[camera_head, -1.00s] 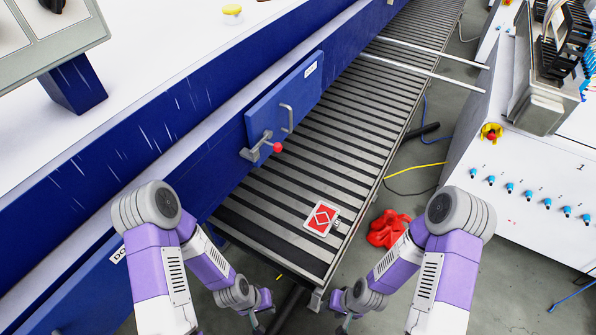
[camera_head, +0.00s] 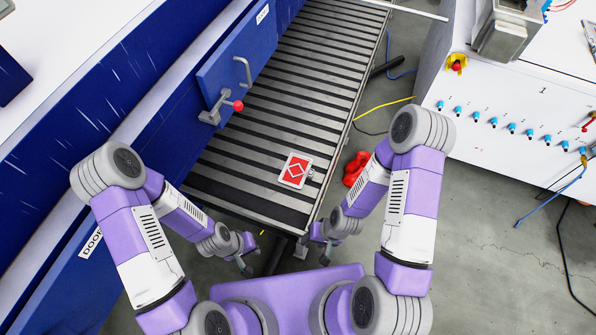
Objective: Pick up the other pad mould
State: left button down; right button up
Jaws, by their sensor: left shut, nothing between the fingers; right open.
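A small square plate (camera_head: 296,170), red with a white line pattern in a grey frame, lies flat near the front end of the roller conveyor (camera_head: 250,205). It is the only thing on the conveyor that looks like a pad mould; I cannot tell for sure that it is one. My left gripper (camera_head: 246,266) is shut and empty, below the conveyor's front end in the picture. My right gripper (camera_head: 314,252) is open and empty, just off the conveyor's front right corner. Both are apart from the plate, and their fingers show only small.
A blue machine wall with a door, a grey handle (camera_head: 243,72) and a red-knobbed lever (camera_head: 238,105) borders the conveyor's left. A red object (camera_head: 355,168) lies beyond its right edge. A white cabinet (camera_head: 500,150) with blue fittings stands right, cables on the floor.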

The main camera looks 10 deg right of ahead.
aim_at(297, 169)
jog(key=u, duration=3.1)
jog(key=k, duration=1.5)
jog(key=z, duration=1.85)
jog(key=i, duration=0.5)
jog(key=u, duration=0.1)
